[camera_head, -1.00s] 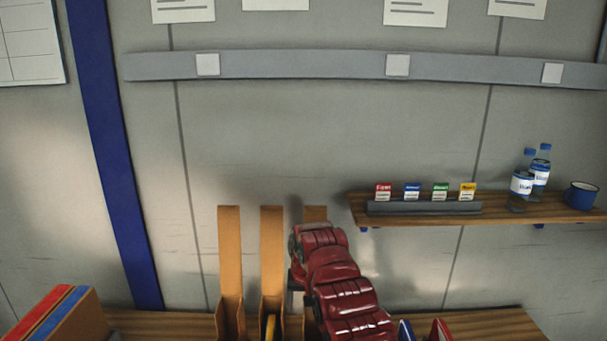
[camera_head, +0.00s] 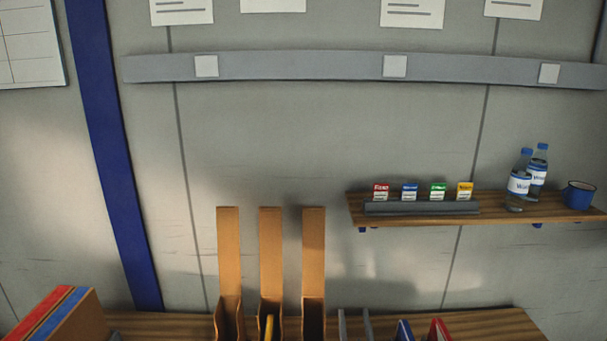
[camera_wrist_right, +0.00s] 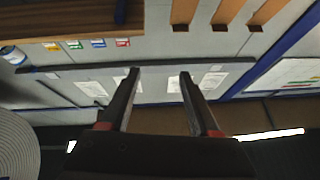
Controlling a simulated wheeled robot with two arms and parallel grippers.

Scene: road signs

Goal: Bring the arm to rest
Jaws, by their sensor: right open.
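My right gripper (camera_head: 355,326) shows at the bottom edge of the head view as two thin grey fingertips, apart with nothing between them. In the right wrist view the right gripper (camera_wrist_right: 158,75) has both dark fingers spread, with only wall and papers beyond the gap. The dark red arm is out of the head view, apart from those fingertips. My left gripper is not in view.
Three tall wooden slots (camera_head: 270,245) stand on the wooden table (camera_head: 490,323), left of the fingertips; a yellow item is in the middle one. Blue (camera_head: 404,331) and red (camera_head: 439,330) items stand to the right. A wall shelf (camera_head: 430,215) holds small cards, bottles and a mug.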

